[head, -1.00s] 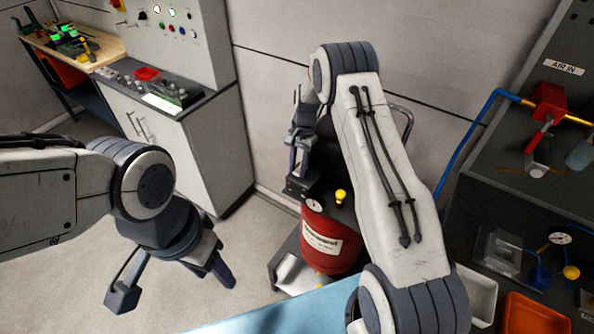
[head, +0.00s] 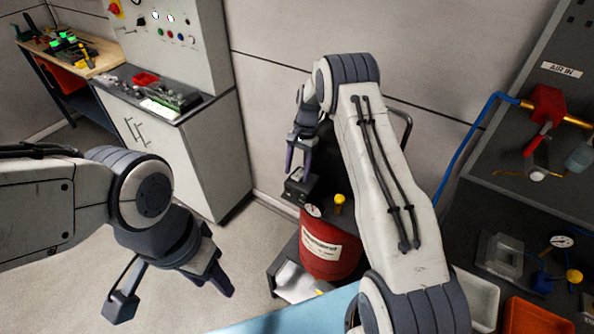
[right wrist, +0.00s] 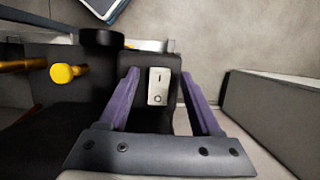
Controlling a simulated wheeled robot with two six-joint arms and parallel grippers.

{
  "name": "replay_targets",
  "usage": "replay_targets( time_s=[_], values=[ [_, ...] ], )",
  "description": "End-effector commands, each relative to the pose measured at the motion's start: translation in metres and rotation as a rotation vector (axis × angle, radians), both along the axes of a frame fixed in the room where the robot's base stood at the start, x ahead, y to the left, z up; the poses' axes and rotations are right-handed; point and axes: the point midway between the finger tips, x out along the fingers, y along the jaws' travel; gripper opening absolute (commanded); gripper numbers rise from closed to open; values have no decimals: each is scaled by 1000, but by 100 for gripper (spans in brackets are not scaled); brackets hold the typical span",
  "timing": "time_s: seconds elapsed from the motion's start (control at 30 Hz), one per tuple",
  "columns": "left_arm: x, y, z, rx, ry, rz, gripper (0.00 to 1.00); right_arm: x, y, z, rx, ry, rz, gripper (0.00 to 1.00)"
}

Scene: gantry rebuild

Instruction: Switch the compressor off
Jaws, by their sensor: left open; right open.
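The compressor has a red tank (head: 322,250) with a white label, below my right arm in the head view. Its black switch box (head: 298,188) sits on top at the left. In the right wrist view a light grey switch (right wrist: 158,87) with a line mark and a circle mark lies between my fingers. Its on or off position is not clear. My right gripper (head: 299,160) is open and empty just above the box, and its purple fingers show in the right wrist view (right wrist: 160,78). My left gripper (head: 216,272) is open and empty over the floor.
A yellow knob (head: 339,199) and a gauge (head: 313,210) sit beside the switch box. A black handle (head: 405,122) rises behind my right arm. A grey cabinet (head: 205,150) stands left. A panel with a red valve (head: 545,105) is at right.

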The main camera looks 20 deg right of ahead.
Motion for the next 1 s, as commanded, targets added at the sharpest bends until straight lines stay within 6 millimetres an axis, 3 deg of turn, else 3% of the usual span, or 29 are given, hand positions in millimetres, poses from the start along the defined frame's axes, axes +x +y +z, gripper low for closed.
replay_targets(
  time_s=[0.5,0.7,1.0],
  values=[
    [0,0,-32,0,0,4,50,17,-21,83,-1,-5,-1,65],
    [0,0,-34,0,0,3,50,19,-23,96,-1,-3,-2,65],
    [0,0,-33,0,0,3,50,18,-23,97,0,-1,-1,65]
  ],
)
